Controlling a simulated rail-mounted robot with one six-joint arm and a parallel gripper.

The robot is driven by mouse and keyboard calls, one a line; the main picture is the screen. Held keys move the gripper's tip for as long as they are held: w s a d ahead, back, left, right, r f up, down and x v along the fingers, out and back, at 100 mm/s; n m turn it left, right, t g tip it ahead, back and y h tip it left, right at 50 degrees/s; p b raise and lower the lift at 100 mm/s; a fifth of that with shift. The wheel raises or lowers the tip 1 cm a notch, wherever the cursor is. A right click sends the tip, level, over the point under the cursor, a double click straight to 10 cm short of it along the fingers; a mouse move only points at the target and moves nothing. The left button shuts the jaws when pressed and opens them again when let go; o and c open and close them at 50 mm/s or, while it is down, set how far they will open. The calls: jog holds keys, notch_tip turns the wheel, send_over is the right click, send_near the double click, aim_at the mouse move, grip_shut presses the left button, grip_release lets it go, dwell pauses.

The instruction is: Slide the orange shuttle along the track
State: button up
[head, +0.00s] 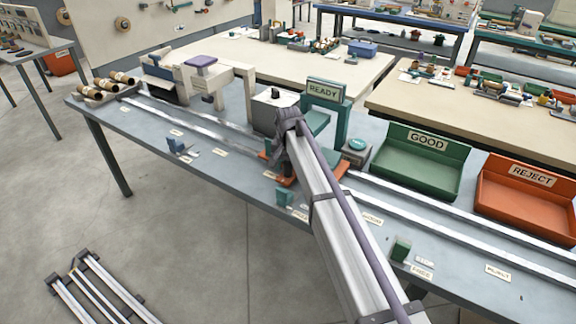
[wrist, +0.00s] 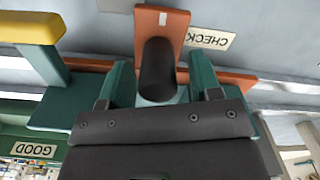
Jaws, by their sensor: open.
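The orange shuttle (head: 286,181) sits on the track (head: 215,127) near the CHECK label, partly hidden by my arm in the head view. The wrist view shows its orange plate (wrist: 176,20) with an upright dark handle (wrist: 157,68). My gripper (wrist: 160,72) is open, with one teal finger on each side of the handle. Narrow gaps seem to show between fingers and handle; contact is not clear. In the head view my arm hides the fingers.
A teal gate with a READY sign (head: 324,90) stands behind the shuttle. A green GOOD bin (head: 415,170) and an orange REJECT bin (head: 527,210) stand to the right. The track runs clear on the right.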

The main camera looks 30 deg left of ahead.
notch_tip(320, 180, up, 11)
jog(key=p, duration=0.9)
jog(key=shift+f+p, duration=0.2)
jog(key=shift+p, duration=0.2)
jog(key=shift+f, duration=0.1)
jog(key=s+d+m, duration=0.1)
jog(key=s+d, duration=0.3)
jog(key=d, duration=1.6)
jog(key=s+d+m, duration=0.1)
jog(key=s+d, duration=0.4)
jog(key=d, duration=1.6)
jog(key=s+d+m, duration=0.2)
jog(key=s+d, duration=0.3)
jog(key=d, duration=1.5)
jog(key=shift+s+d, duration=0.15)
jog(key=shift+d, duration=0.05)
